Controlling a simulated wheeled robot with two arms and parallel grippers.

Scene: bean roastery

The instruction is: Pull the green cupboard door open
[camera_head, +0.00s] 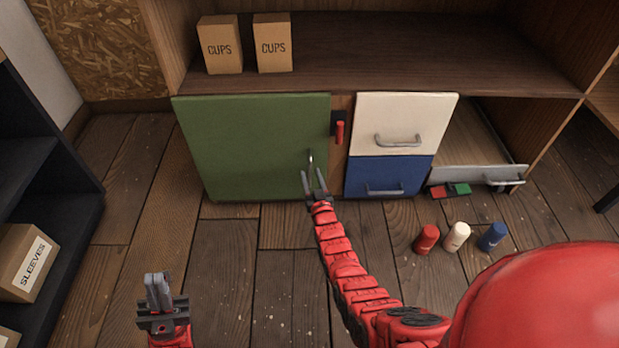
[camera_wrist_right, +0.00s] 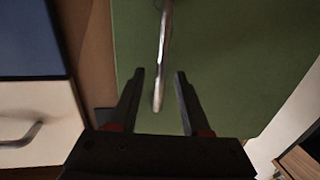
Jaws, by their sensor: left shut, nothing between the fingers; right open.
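The green cupboard door (camera_head: 245,140) is at the left of the low cabinet and looks shut. Its metal handle (camera_head: 311,160) is upright near the door's right edge. My right gripper (camera_head: 314,180) is open just in front of the handle. In the right wrist view, the handle (camera_wrist_right: 162,60) reaches down between the open fingers (camera_wrist_right: 158,90), and the green door (camera_wrist_right: 220,50) fills the background. I cannot tell whether a finger touches the handle. My left gripper (camera_head: 156,285) is shut and empty, low at the left, away from the door.
A red latch (camera_head: 340,130) sits right of the door. Beside it are a cream drawer (camera_head: 405,118), a blue drawer (camera_head: 385,178) and an open grey-fronted drawer (camera_head: 470,176). Red (camera_head: 426,239), cream (camera_head: 457,236) and blue (camera_head: 491,236) canisters stand on the floor. Floor before the door is mostly clear.

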